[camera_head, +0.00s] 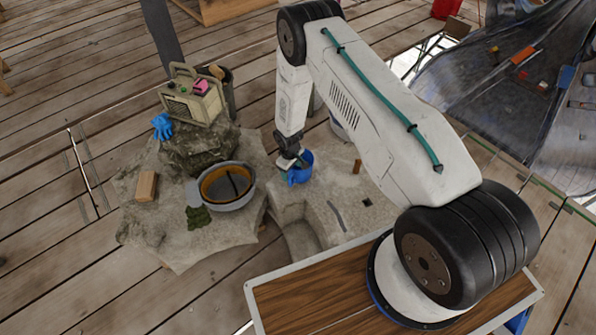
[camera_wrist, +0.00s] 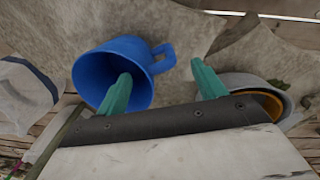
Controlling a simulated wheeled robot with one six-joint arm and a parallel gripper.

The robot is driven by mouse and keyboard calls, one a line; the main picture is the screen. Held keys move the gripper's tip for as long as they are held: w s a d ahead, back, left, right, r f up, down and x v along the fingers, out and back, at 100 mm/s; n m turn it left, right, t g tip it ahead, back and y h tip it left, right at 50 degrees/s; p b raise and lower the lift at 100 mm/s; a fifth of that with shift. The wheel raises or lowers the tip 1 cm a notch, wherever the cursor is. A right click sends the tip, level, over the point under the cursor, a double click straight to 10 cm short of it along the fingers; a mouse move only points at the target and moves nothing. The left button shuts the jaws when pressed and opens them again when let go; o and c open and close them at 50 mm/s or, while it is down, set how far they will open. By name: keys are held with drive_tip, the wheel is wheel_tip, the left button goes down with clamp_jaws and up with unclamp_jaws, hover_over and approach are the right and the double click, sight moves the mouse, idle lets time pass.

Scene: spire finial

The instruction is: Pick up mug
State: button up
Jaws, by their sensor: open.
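A blue mug (camera_head: 305,158) stands on a pale stone block, partly hidden by my gripper (camera_head: 290,163) in the head view. In the wrist view the mug (camera_wrist: 95,72) opens toward the camera, and its handle (camera_wrist: 167,58) points right. My gripper (camera_wrist: 161,68) is open, with two green fingers. The left finger overlaps the mug's opening, and the right finger is to the right of the handle. The handle and right wall lie between the fingers in the picture. I cannot tell whether the left finger is inside the mug. Nothing is gripped.
A grey bowl with an orange inside (camera_head: 243,203) sits on the stone left of the mug; it shows at right in the wrist view (camera_wrist: 284,92). A wooden block (camera_head: 146,186), a beige radio-like box (camera_head: 192,103) and a blue glove (camera_head: 162,126) are farther left.

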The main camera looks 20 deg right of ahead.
sight(293, 183)
drive_tip(key=f, duration=0.8)
drive_tip(key=shift+w+d+f, duration=0.15)
drive_tip(key=shift+d+f, duration=0.05)
drive_tip(key=shift+d, duration=0.05)
drive_tip(key=c, duration=1.3)
